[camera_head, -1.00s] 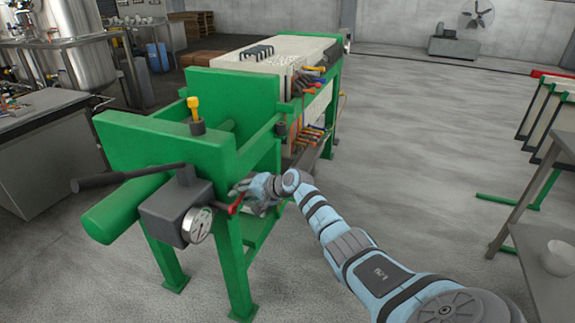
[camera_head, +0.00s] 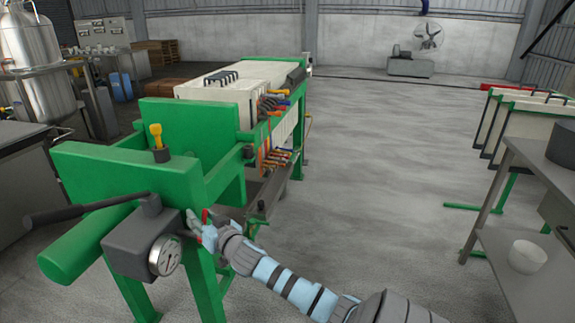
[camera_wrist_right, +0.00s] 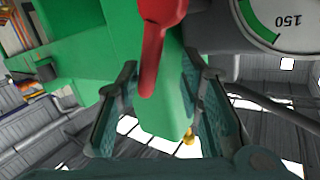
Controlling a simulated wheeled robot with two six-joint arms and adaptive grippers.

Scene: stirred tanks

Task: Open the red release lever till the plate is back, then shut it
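The red release lever (camera_wrist_right: 153,55) hangs between the fingers of my right gripper (camera_wrist_right: 160,66) in the right wrist view. The fingers stand apart, with a gap on each side of the lever. In the head view the right gripper (camera_head: 197,222) is at the right side of the grey pump block (camera_head: 130,240), and only a little red of the lever (camera_head: 205,215) shows beside it. The green plate (camera_head: 188,125) stands upright in the press frame, in front of the pale plate pack (camera_head: 215,90). My left gripper is not in view.
A round gauge (camera_head: 165,256) sits on the block close to my right gripper. A black pump handle (camera_head: 85,212) sticks out left. The green end frame (camera_head: 130,170) is just behind. A grey table (camera_head: 520,255) with a white bowl (camera_head: 527,256) stands right; floor between is clear.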

